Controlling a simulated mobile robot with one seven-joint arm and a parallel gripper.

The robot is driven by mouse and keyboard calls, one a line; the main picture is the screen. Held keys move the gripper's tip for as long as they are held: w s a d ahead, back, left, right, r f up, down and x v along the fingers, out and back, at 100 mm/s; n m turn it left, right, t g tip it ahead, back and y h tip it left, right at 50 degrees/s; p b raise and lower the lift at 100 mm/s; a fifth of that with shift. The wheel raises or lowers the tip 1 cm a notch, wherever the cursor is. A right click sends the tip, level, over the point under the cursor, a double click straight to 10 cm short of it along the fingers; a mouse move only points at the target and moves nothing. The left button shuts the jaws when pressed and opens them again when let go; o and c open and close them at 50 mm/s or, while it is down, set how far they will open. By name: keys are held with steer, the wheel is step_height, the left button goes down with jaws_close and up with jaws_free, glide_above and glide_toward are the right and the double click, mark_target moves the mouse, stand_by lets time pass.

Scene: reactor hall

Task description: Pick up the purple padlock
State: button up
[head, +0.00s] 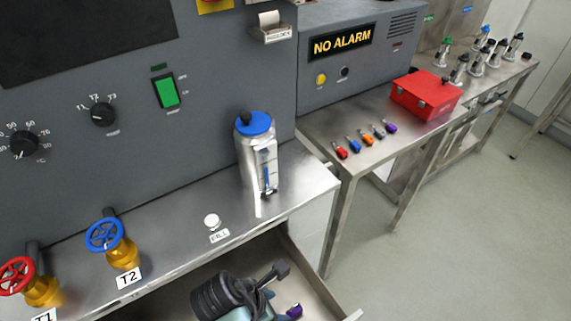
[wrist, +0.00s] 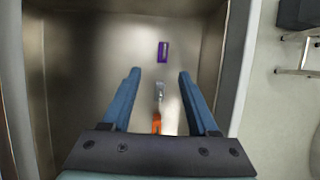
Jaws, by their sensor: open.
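A purple padlock (wrist: 163,52) lies on the drawer floor in the wrist view, just beyond my fingertips. A purple thing also shows in the drawer in the head view (head: 294,311), partly hidden beside my arm. My gripper (wrist: 160,73) is open and empty, pointing down into the drawer. An orange padlock (wrist: 157,122) with a grey shackle shows between my fingers, partly hidden by the gripper's palm; I cannot tell its depth below them. Another purple padlock (head: 390,127) lies at the right end of a row on the side table.
The open metal drawer (wrist: 35,100) has walls around my gripper. Above it, the counter holds a blue-capped canister (head: 257,155) and valve wheels (head: 104,236). The side table carries a red box (head: 425,95) and several other padlocks (head: 353,144). Floor at right is clear.

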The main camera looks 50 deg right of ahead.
mark_target(295, 310)
steer(key=x, duration=1.3)
steer(key=shift+s+a+b, duration=0.15)
steer(key=shift+s+b, duration=0.15)
steer(key=shift+b, duration=0.1)
steer(key=shift+r, duration=0.1)
steer(key=shift+c, duration=0.3)
jaws_close()
